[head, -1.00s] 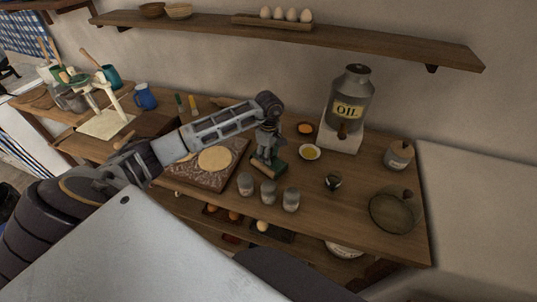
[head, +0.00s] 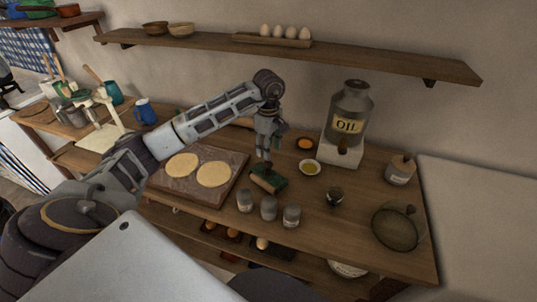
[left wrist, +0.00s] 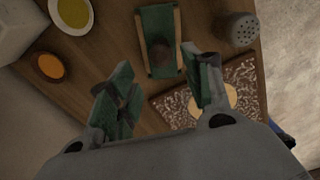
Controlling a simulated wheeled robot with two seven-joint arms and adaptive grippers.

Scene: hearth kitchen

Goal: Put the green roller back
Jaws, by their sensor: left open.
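A green piece with wooden strips along its sides lies on the table in the head view (head: 268,180), between the dough board and the oil dish. It also shows in the left wrist view (left wrist: 158,22) with a dark round knob (left wrist: 160,53) on it. I cannot tell whether it is the green roller itself or its holder. My left gripper (head: 267,155) hangs over it, pointing down. In the left wrist view its fingers (left wrist: 165,100) are spread with nothing between them. My right gripper is not in view.
The board (head: 240,190) with dough rounds lies left. Several grey shakers (head: 268,208) stand in front. The oil dish (head: 310,167), orange dish (head: 305,143) and oil can (head: 350,105) are right and behind. A shelf (head: 380,58) runs above.

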